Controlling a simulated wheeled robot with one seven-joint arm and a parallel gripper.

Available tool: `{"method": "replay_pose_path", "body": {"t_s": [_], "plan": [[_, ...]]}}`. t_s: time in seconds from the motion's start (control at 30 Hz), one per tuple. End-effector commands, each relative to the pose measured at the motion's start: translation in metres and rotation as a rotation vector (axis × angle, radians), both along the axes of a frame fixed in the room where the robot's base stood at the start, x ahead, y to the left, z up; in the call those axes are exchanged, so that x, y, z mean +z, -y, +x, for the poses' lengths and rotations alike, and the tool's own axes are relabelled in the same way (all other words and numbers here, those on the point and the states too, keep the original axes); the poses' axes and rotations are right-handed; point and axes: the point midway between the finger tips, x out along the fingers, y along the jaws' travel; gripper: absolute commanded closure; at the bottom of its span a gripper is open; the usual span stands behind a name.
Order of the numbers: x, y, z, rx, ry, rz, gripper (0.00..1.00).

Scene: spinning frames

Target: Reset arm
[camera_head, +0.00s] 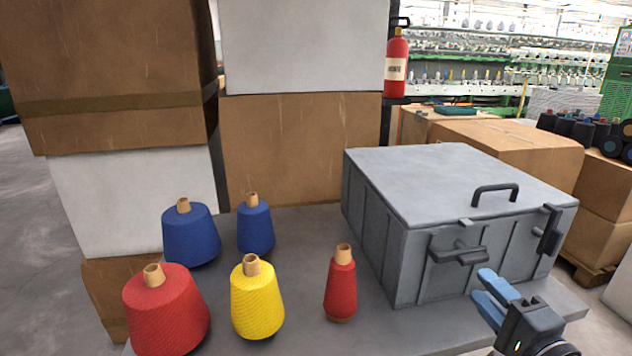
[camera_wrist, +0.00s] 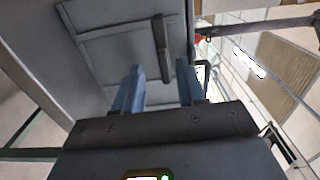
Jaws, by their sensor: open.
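My gripper (camera_head: 488,292) is at the lower right of the head view, in front of the grey metal box (camera_head: 450,170). Its two blue fingers are apart and nothing is between them. In the wrist view my gripper (camera_wrist: 160,88) points at the side of the grey box (camera_wrist: 110,50), which has a dark latch or handle (camera_wrist: 161,48) just beyond the fingers. I cannot tell the exact gap, but the fingers seem apart from the box. The box is closed, with a handle (camera_head: 495,190) on top and latches (camera_head: 458,253) on its front.
Left of the box on the grey table (camera_head: 290,335) stand a small red cone (camera_head: 341,288), a yellow cone (camera_head: 257,303), a large red cone (camera_head: 166,310) and two blue cones (camera_head: 190,235). Stacked cartons (camera_head: 300,150) rise behind. A fire extinguisher (camera_head: 396,65) stands at the back.

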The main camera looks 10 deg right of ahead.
Motion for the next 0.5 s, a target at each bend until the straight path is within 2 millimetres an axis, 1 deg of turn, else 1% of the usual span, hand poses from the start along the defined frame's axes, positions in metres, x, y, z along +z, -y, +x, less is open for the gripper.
{"method": "replay_pose_path", "body": {"t_s": [0.07,0.17,0.27,0.3,0.37,0.4,0.47,0.5], "plan": [[-0.006,-0.004,-0.008,-0.005,-0.016,-0.025,0.60],[-0.019,-0.014,-0.028,-0.020,-0.055,-0.104,0.60],[-0.035,-0.027,-0.061,-0.036,-0.106,-0.227,0.60],[-0.041,-0.033,-0.075,-0.040,-0.127,-0.283,0.60],[-0.047,-0.040,-0.096,-0.044,-0.156,-0.371,0.60],[-0.050,-0.045,-0.111,-0.044,-0.174,-0.429,0.60],[-0.053,-0.054,-0.133,-0.040,-0.198,-0.517,0.60],[-0.054,-0.059,-0.147,-0.035,-0.212,-0.576,0.60]]}}
